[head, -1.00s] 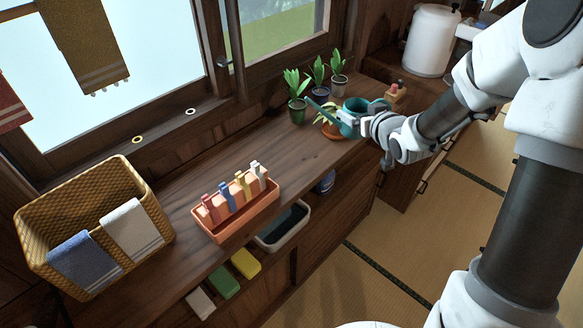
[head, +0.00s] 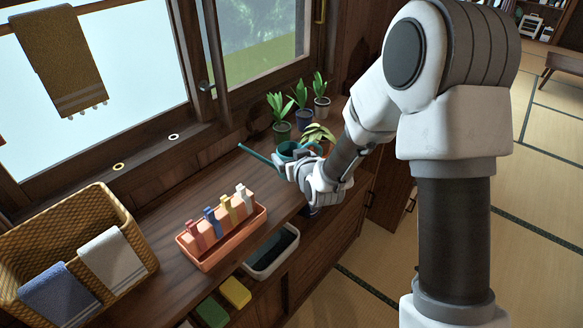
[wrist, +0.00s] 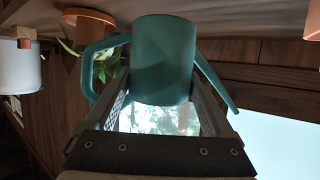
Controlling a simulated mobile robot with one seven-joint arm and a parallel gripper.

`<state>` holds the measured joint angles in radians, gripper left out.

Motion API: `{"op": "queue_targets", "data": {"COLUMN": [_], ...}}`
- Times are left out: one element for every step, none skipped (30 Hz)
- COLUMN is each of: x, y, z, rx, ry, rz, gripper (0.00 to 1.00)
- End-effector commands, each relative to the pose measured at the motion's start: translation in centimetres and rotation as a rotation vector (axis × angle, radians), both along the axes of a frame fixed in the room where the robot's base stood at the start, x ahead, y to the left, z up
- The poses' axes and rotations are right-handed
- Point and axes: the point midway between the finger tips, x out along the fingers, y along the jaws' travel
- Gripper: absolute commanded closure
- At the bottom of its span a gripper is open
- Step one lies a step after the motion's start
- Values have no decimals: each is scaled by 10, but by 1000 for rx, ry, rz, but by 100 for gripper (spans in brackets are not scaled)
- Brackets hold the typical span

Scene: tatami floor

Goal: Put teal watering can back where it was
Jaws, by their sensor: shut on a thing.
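The teal watering can (head: 290,150) is in my gripper (head: 291,163), over the wooden counter in front of the potted plants. Its thin spout points left in the head view, towards the window. In the wrist view, the can (wrist: 165,60) sits between the two fingers of my gripper (wrist: 160,100), with its handle on the left and spout on the right. Its base appears close to the counter surface; I cannot tell whether it touches. My arm and hand hide part of the can in the head view.
Several potted plants (head: 280,112) stand behind the can; a drooping one (head: 317,134) is close to its right. An orange tray (head: 229,243) of pegs and a wicker basket (head: 135,250) stand to the left. Counter between tray and can is clear.

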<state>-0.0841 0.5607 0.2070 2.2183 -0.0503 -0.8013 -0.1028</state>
Motion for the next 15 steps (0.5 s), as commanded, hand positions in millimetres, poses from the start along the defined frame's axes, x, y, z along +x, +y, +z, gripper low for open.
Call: {"op": "queue_targets", "data": {"x": [0, 0, 0, 0, 0, 0, 0, 0, 0, 0, 0, 0, 0, 0, 0], "y": [0, 0, 0, 0, 0, 0, 0, 0, 0, 0, 0, 0, 0, 0, 0], "z": [-8, -12, -19, -24, -28, -33, -35, -36, -35, -35, -34, -34, -34, -34, -35], "rx": [0, 0, 0, 0, 0, 1, 1, 1, 0, 1, 1, 1, 1, 1, 1], "ry": [2, 2, 3, 3, 2, 1, 1, 0, -1, -2, -3, -2, -2, -2, -2], "rz": [0, 0, 0, 0, 0, 0, 0, 0, 0, 0, 0, 0, 0, 0, 0], "gripper": [87, 87, 87, 87, 87, 87, 87, 87, 87, 87, 87, 87, 87, 87, 87]}}
